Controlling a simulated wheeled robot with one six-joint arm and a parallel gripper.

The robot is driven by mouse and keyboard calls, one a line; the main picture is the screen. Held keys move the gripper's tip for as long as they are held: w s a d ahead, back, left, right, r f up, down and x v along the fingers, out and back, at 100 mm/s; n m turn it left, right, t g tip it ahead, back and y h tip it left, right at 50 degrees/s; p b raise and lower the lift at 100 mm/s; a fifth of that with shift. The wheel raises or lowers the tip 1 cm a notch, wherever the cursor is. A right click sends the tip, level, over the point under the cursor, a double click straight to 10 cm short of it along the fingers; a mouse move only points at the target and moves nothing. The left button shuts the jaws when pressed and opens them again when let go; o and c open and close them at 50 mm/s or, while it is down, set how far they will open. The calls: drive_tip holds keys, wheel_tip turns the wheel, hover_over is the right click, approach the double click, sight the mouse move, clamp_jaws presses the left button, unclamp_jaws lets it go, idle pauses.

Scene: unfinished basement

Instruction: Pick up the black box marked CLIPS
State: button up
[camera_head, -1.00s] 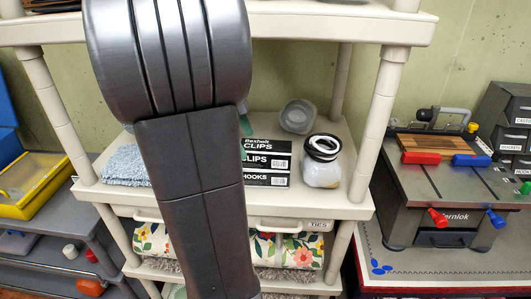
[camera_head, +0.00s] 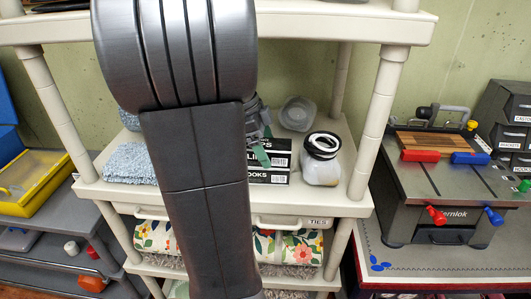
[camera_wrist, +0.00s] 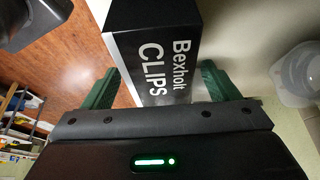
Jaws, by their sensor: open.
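My gripper (camera_wrist: 159,72) is open, with one green finger at each side of the box. In the head view the black boxes (camera_head: 282,146) stand stacked on the cream shelf, CLIPS above HOOKS (camera_head: 268,178). My gripper (camera_head: 262,152) is at the upper left of this stack and hides part of the lettering. My arm covers the area left of it. Whether the fingers touch the box cannot be told.
A jar with a black-and-white lid (camera_head: 321,160) stands right of the boxes. A clear grey container (camera_head: 297,113) is behind them. A folded blue-grey cloth (camera_head: 128,163) lies at left. The upper shelf (camera_head: 340,20) hangs above, with posts at both sides.

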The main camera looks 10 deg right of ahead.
drive_tip(key=shift+f+b, duration=0.25)
drive_tip(key=shift+b, duration=0.05)
idle(0.4)
drive_tip(key=c, duration=1.1)
drive_tip(key=shift+r, duration=0.1)
drive_tip(key=shift+c, duration=0.2)
